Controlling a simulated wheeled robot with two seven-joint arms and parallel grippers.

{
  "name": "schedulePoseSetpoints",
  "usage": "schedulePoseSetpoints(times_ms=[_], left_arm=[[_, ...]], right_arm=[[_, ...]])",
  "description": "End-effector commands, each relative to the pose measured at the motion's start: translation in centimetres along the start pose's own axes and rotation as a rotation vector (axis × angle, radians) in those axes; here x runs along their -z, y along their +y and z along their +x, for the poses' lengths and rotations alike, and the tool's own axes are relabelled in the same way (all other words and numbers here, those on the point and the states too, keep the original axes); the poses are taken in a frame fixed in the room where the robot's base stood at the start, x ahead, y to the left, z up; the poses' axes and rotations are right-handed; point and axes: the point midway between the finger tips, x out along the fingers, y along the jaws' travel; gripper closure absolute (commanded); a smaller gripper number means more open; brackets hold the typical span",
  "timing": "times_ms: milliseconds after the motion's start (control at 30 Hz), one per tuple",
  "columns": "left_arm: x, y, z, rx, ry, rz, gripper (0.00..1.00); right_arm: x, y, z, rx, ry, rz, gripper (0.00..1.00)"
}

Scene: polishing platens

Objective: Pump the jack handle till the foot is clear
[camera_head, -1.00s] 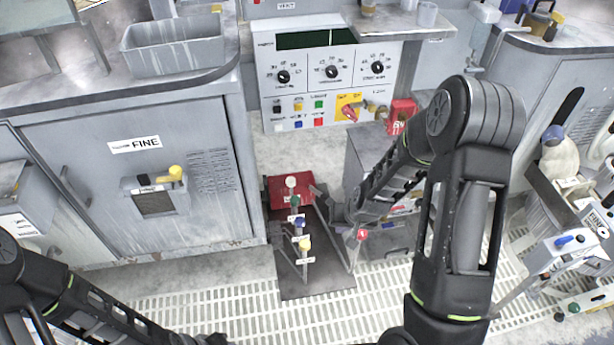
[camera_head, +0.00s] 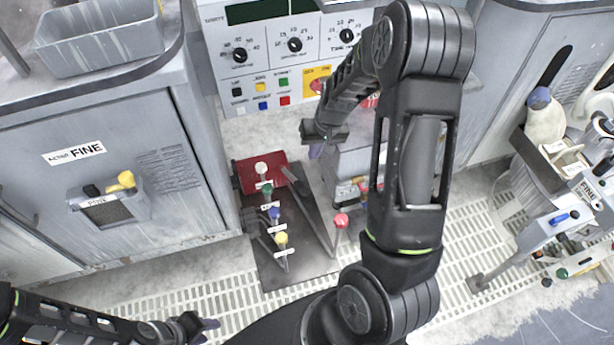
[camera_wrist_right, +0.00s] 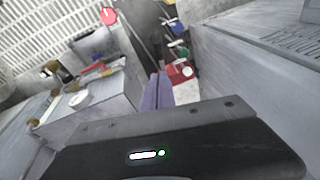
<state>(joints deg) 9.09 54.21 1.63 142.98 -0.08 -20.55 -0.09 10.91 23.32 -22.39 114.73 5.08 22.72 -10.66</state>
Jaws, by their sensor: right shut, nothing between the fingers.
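A dark floor plate (camera_head: 290,272) carries a red block (camera_head: 278,173) and levers with white (camera_head: 261,168), green (camera_head: 267,189), blue (camera_head: 274,213) and yellow (camera_head: 281,238) knobs. A separate long lever at its right side ends in a red knob (camera_head: 341,220); I cannot tell for sure which lever is the jack handle. The red knob also shows in the wrist view (camera_wrist_right: 108,16). My right gripper (camera_head: 317,151) is shut and empty, above and beyond the red knob, apart from it. Its purple fingers (camera_wrist_right: 157,92) are together. My left gripper (camera_head: 208,324) is low at left, its jaws unclear. No foot is identifiable.
A grey cabinet labelled FINE (camera_head: 110,185) stands left of the plate. A control panel (camera_head: 283,60) is behind it. A grey box (camera_head: 352,165) stands close by on the right, partly behind my right arm. Floor grating (camera_head: 200,295) lies in front.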

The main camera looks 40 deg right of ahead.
Motion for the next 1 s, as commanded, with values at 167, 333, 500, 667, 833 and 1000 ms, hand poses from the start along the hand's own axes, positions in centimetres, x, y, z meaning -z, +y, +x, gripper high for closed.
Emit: schedulePoseSetpoints(times_ms=[167, 333, 500, 667, 833, 1000], left_arm=[[0.0, -0.1, 0.1, 0.0, 0.0, 0.0, 0.64], [0.0, -0.2, 0.4, 0.0, 0.0, 0.0, 0.64], [0.0, -0.3, 0.8, 0.0, 0.0, 0.0, 0.64], [0.0, -0.4, 1.0, 0.0, 0.0, 0.0, 0.64], [0.0, -0.4, 1.0, 0.0, 0.0, 0.0, 0.64], [0.0, -0.4, 1.0, 0.0, 0.0, 0.0, 0.64]], right_arm=[[0.0, 0.0, 0.8, 0.0, -0.001, -0.001, 1.0], [-0.1, 0.1, 2.9, -0.001, -0.003, 0.001, 1.0], [-0.1, 0.1, 6.1, -0.001, -0.003, 0.001, 1.0], [-0.1, 0.0, 9.4, -0.001, -0.003, 0.0, 1.0], [-1.6, 0.0, 11.5, 0.001, -0.003, 0.001, 1.0], [-2.6, 0.0, 12.6, 0.0, 0.0, 0.001, 1.0]])
